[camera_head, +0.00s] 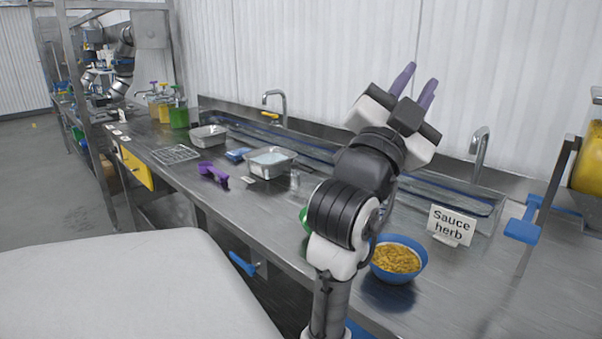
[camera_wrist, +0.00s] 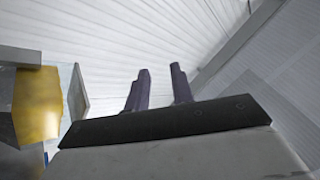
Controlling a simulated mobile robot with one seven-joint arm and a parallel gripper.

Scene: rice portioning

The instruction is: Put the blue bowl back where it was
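The blue bowl (camera_head: 401,270) stands upright on the steel counter in the head view, holding yellow-brown food. Its left edge is partly behind my arm. My gripper (camera_head: 420,84) is raised high above the counter, with its two purple fingers pointing up toward the wall. The fingers are apart with nothing between them; they also show apart and empty in the wrist view (camera_wrist: 158,88). The bowl is well below my gripper and not touched by it. The bowl is not seen in the wrist view.
A green object (camera_head: 304,219) is mostly hidden behind my arm. A metal pan (camera_head: 270,160), a purple scoop (camera_head: 213,174) and a wire rack (camera_head: 175,154) lie further left. Bare counter lies right of the bowl.

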